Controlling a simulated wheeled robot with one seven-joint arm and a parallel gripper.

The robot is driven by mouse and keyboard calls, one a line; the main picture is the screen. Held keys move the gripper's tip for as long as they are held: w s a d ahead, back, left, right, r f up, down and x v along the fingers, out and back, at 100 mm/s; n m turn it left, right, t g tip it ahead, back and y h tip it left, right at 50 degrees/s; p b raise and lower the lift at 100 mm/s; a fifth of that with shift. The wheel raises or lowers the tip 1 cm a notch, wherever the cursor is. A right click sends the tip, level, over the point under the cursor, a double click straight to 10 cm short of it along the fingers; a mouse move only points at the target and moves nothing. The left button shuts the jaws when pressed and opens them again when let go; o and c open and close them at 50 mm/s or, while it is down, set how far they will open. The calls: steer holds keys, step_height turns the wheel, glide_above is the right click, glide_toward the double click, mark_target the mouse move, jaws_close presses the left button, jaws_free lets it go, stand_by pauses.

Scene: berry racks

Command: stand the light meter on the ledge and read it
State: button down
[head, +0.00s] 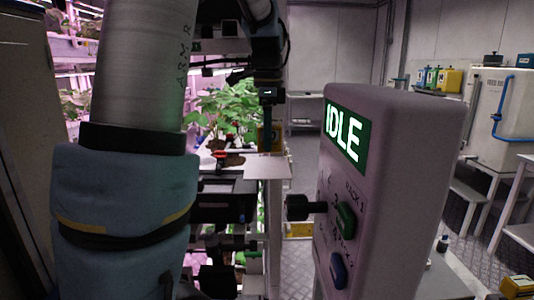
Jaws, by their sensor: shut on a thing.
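My gripper (268,122) hangs pointing down in the middle of the head view, in front of the green plants. It is shut on a small dark and yellow thing (276,138), which looks like the light meter. Its face and any reading are too small to make out. Below it is a pale flat ledge (268,168) at the front of the rack. The thing is upright and close above the ledge or on it; I cannot tell whether they touch.
A large control box (400,190) with a green IDLE display (347,134), a black knob (298,207), and green and blue buttons stands close at right. Leafy plants (225,112) are behind the gripper. A white tank (490,115) and benches stand at far right, with open floor before them.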

mark_target(267, 169)
steer(key=shift+f+p, duration=0.5)
steer(key=shift+f, duration=1.9)
steer(key=shift+f, duration=0.15)
steer(key=shift+c, duration=1.4)
jaws_free()
step_height(267, 169, up, 12)
steer(key=shift+r+b, duration=0.2)
steer(key=shift+b, duration=0.85)
